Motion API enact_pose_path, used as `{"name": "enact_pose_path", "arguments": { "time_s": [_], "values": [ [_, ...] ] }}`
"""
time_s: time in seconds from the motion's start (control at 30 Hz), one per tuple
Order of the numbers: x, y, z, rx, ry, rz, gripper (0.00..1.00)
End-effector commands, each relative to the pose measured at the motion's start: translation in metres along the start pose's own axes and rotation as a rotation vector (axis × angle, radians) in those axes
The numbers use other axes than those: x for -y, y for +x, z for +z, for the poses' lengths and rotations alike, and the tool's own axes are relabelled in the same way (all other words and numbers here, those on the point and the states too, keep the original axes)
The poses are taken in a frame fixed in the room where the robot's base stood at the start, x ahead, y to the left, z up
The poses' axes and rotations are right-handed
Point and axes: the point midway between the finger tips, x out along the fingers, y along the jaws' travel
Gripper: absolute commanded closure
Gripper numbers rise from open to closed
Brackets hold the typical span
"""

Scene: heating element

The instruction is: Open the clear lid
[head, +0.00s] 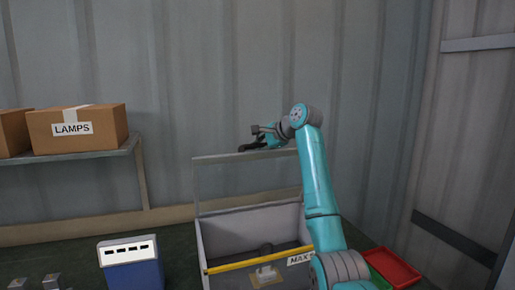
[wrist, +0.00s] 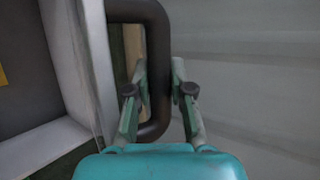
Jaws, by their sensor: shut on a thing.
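The clear lid (head: 240,182) stands raised, close to upright, at the back of a grey box (head: 203,250) in the head view. Its see-through panel shows the wall behind it. My gripper (head: 252,146) is at the lid's top edge. In the wrist view my gripper (wrist: 159,98) has its two fingers on either side of a dark handle bar (wrist: 158,45) and is shut on it. In the head view the handle is small and partly merged with my gripper.
A LAMPS carton (head: 78,130) sits on a shelf.

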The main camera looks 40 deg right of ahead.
Motion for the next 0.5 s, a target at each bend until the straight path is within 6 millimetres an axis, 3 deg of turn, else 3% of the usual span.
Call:
{"name": "enact_pose_path", "arguments": {
  "time_s": [0.13,0.17,0.23,0.5],
  "values": [
    [0.0014,-0.0009,0.0006,0.0,-0.001,-0.003,1.0],
    [0.0014,-0.0009,0.0006,0.0,-0.001,-0.003,0.71],
    [0.0011,-0.0007,0.0005,0.0,-0.001,-0.003,0.54],
    [0.0002,-0.0003,0.0001,0.0,0.0,-0.001,0.53]
  ]
}}
